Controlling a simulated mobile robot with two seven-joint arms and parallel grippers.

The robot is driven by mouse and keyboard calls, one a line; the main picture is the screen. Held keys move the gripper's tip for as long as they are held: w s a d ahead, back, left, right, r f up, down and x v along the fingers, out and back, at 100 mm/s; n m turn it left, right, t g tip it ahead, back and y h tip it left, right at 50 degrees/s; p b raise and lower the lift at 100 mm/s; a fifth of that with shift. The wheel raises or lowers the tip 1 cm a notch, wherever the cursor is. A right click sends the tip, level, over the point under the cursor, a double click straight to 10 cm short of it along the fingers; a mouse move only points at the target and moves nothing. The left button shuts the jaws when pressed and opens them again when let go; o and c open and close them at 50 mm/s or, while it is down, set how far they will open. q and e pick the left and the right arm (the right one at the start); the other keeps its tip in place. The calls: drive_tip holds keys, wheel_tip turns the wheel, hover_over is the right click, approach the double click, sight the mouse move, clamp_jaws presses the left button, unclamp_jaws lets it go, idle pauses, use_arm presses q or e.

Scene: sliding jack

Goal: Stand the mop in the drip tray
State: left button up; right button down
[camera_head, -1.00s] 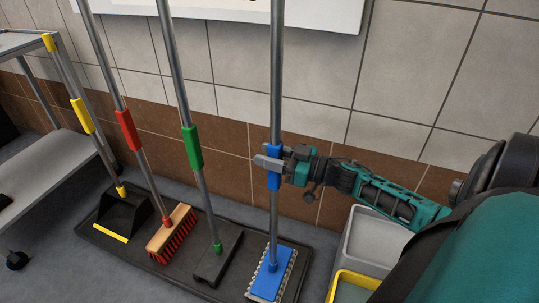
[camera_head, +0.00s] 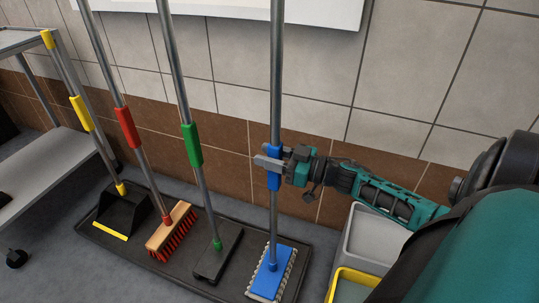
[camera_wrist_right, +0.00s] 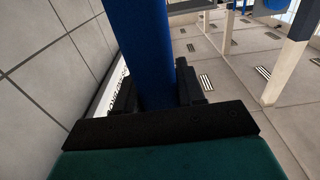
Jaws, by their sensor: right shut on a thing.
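The mop has a grey pole, a blue grip and a flat blue head (camera_head: 268,272) with a pale fringe. It stands nearly upright, its head at the right end of the black drip tray (camera_head: 135,253). Whether the head rests fully on the tray floor I cannot tell. My right gripper (camera_head: 272,162) is shut on the mop's blue grip, coming from the right. In the right wrist view the blue grip (camera_wrist_right: 145,50) rises between the fingers. My left gripper is not in view.
A black dustpan (camera_head: 122,215), a red-bristled broom (camera_head: 172,232) and a green-gripped squeegee-like tool (camera_head: 217,255) stand in the tray left of the mop. A grey bucket (camera_head: 375,240) and a yellow-rimmed bin (camera_head: 352,285) are at the right. A grey shelf cart (camera_head: 50,175) stands left; the tiled wall is behind.

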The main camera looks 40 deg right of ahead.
drive_tip(key=shift+r, duration=0.1)
drive_tip(key=c, duration=1)
unclamp_jaws()
drive_tip(key=o, duration=0.4)
